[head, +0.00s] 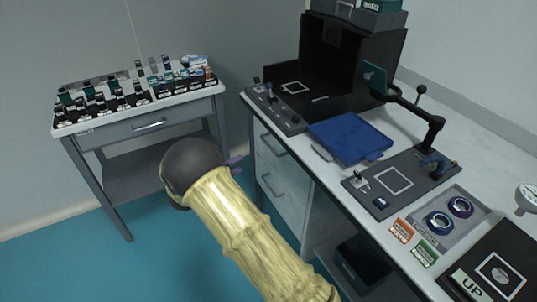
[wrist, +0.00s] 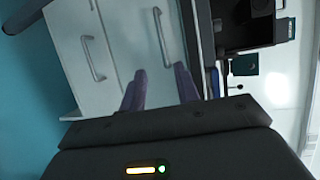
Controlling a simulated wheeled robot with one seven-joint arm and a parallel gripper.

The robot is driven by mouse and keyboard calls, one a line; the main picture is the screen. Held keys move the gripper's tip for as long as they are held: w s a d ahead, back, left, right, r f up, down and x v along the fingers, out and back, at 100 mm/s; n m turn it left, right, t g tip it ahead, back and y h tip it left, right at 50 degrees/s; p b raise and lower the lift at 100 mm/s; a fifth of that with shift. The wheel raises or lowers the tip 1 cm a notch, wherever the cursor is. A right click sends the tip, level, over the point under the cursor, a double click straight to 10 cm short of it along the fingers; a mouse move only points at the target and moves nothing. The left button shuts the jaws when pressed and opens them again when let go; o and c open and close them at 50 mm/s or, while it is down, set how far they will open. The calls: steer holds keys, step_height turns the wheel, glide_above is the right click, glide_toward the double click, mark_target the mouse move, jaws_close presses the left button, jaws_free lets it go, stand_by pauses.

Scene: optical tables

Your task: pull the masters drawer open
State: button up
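Two white drawers are under the right bench, the upper drawer (head: 270,156) and the lower drawer (head: 277,196), each with a grey bar handle. Both look shut, and I can read no label naming the masters drawer. In the wrist view, turned sideways, the upper handle (wrist: 163,38) is just beyond my fingers and the lower handle (wrist: 92,58) is further left. My gripper (wrist: 161,88) is open, its two purple fingers apart with nothing between them. In the head view my arm hides most of the gripper; a purple fingertip (head: 236,161) shows left of the drawers.
A grey side table (head: 185,115) at the left has its own drawer with a handle (head: 150,126) and carries several small holders. The bench top (head: 320,172) carries a blue tray (head: 350,139), a black enclosure (head: 345,60) and optics plates. Blue floor (head: 70,250) is clear at lower left.

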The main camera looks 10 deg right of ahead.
mark_target(269, 145)
steer(key=shift+r, duration=0.15)
steer(key=b+x, duration=0.1)
steer(key=x, duration=1.6)
steer(key=shift+w+d, duration=0.25)
steer(key=shift+a, duration=0.15)
steer(key=shift+c, duration=1.1)
steer(key=shift+s, duration=0.1)
jaws_close()
